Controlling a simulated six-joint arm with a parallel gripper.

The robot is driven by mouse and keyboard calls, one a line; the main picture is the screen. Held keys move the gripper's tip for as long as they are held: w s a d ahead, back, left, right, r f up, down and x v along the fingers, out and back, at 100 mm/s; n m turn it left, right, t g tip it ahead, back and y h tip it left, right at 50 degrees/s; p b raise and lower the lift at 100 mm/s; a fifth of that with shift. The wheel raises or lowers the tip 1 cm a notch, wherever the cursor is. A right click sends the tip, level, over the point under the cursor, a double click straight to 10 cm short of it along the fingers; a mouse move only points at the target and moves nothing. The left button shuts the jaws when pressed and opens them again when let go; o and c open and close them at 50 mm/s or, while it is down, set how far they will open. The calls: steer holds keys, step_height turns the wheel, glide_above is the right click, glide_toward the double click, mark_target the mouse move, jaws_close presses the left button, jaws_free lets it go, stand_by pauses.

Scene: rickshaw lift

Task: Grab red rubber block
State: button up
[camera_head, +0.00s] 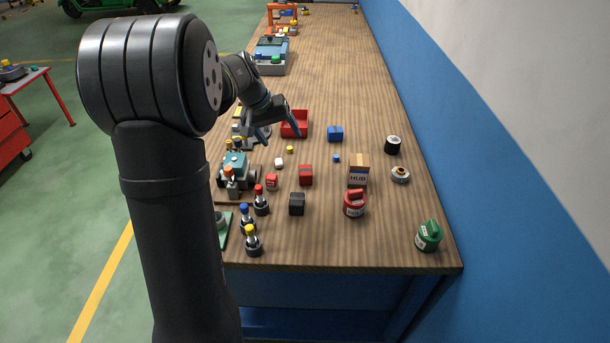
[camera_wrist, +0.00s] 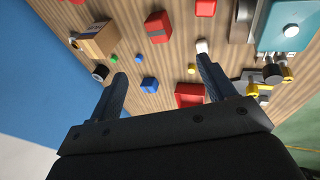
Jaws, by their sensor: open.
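The red block (camera_head: 306,175) stands on the wooden bench, between a smaller red item and the HUB box. It also shows in the wrist view (camera_wrist: 157,27), near the top, beyond my fingertips. My gripper (camera_head: 281,138) is above the bench near the red tray, farther up the bench than the block. In the wrist view my gripper (camera_wrist: 162,68) has its fingers wide apart, with nothing held between them. The block is apart from both fingers.
Around the block are a black block (camera_head: 297,203), the HUB box (camera_head: 358,178), a red can (camera_head: 354,205), a smaller red item (camera_head: 272,182) and a blue block (camera_head: 335,133). The red tray (camera_wrist: 190,101) is near my right finger.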

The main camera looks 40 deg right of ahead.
stand_by(0.3)
steer(key=n+g, duration=0.2)
steer(key=n, duration=1.7)
glide_toward(305, 170)
steer(key=shift+y, duration=0.4)
steer(key=x, duration=0.5)
steer(key=shift+s+d+f, duration=0.1)
steer(key=shift+d, duration=0.2)
steer(key=x, duration=0.5)
steer(key=shift+d+f, duration=0.1)
steer(key=shift+d, duration=0.05)
steer(key=c, duration=1.1)
